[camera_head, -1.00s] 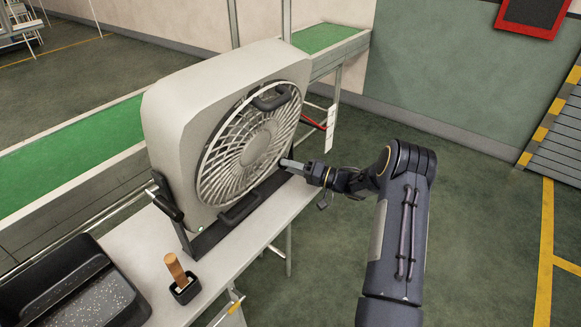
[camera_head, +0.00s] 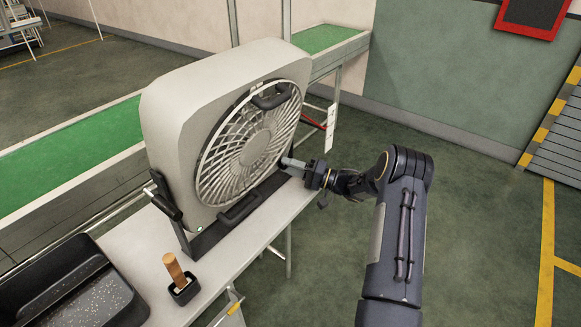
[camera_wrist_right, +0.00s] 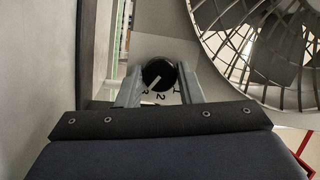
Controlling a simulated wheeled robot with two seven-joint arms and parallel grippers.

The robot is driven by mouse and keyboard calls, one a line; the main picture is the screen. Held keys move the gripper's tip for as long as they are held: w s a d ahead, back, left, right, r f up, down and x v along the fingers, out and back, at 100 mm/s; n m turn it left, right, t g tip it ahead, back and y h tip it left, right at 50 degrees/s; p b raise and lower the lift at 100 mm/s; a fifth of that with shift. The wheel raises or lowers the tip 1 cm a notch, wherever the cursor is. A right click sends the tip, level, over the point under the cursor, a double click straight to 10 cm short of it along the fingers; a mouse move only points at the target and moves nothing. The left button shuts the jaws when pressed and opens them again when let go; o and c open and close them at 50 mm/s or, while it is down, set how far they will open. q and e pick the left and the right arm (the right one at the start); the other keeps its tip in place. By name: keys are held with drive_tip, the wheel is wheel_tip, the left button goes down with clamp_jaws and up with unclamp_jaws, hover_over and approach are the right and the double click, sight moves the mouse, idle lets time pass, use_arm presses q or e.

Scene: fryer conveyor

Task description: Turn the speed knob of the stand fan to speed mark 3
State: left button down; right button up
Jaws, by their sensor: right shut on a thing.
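The stand fan (camera_head: 165,130) is a pale grey box with a round grille, standing upright on a bench. Its round black speed knob (camera_wrist_right: 158,72) shows in the right wrist view, with numbers 1 and 2 and a partly hidden mark, apparently 3, printed around its lower side. A white pointer line on the knob slants to the lower left, toward that left mark. My right gripper (camera_wrist_right: 158,84) is shut on the knob, one finger on each side. In the head view the right gripper (camera_head: 287,162) reaches the fan's lower right corner and hides the knob. My left gripper is not in view.
The bench (camera_head: 225,262) also carries a black tray (camera_head: 120,318) and a small black holder (camera_head: 184,291) with a wooden-handled item (camera_head: 173,268). A green conveyor (camera_head: 80,146) runs behind the fan. The floor at right is open.

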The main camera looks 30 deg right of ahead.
drive_tip(key=o, duration=1)
drive_tip(key=shift+c, duration=0.2)
drive_tip(key=shift+b+v, duration=0.65)
drive_tip(key=shift+v, duration=3.25)
